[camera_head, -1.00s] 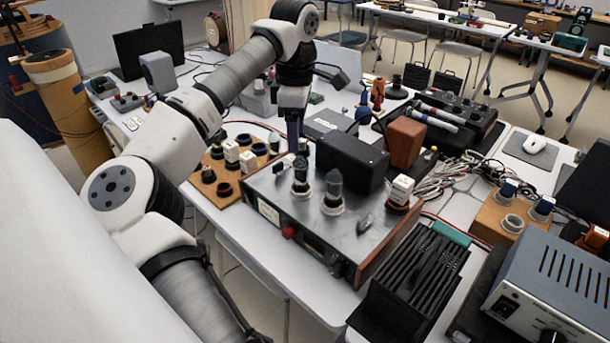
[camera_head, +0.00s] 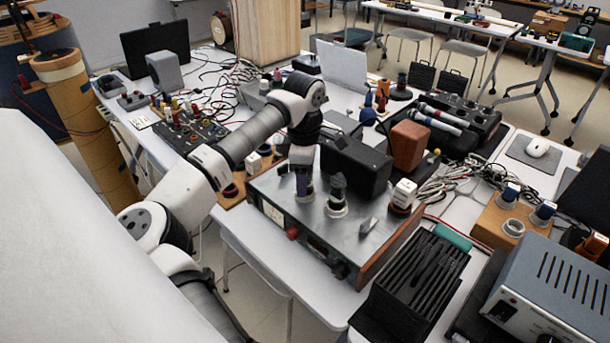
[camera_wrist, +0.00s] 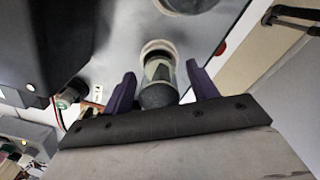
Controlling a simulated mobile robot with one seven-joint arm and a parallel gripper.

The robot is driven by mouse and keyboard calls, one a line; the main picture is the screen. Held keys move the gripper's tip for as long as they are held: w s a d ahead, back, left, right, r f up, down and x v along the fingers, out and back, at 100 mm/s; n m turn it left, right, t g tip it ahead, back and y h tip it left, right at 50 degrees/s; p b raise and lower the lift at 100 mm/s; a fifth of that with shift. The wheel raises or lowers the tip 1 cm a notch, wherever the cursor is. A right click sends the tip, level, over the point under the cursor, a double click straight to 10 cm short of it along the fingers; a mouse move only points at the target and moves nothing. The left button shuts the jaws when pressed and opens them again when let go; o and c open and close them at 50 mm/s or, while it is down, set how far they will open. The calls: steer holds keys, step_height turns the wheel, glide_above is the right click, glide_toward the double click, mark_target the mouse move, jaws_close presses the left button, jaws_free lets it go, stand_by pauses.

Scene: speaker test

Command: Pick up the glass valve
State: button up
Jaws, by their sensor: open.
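A glass valve with a dark top (camera_wrist: 158,88) stands in a pale ring socket on a grey metal chassis (camera_head: 285,228). In the wrist view it lies between the two purple fingers of my gripper (camera_wrist: 161,70), with visible gaps beside it. In the head view my gripper (camera_head: 303,182) points down over the left socket and hides most of this valve. A second glass valve (camera_head: 336,192) stands upright in its own socket, just right of my gripper. The jaws are open, and nothing is gripped.
A black box (camera_head: 355,160) stands close behind the valves on the chassis. A black slotted rack (camera_head: 415,280) stands in front right. The chassis front is fairly clear.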

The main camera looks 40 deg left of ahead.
steer(key=c, duration=1.1)
steer(key=shift+o, duration=0.2)
steer(key=shift+r, duration=0.1)
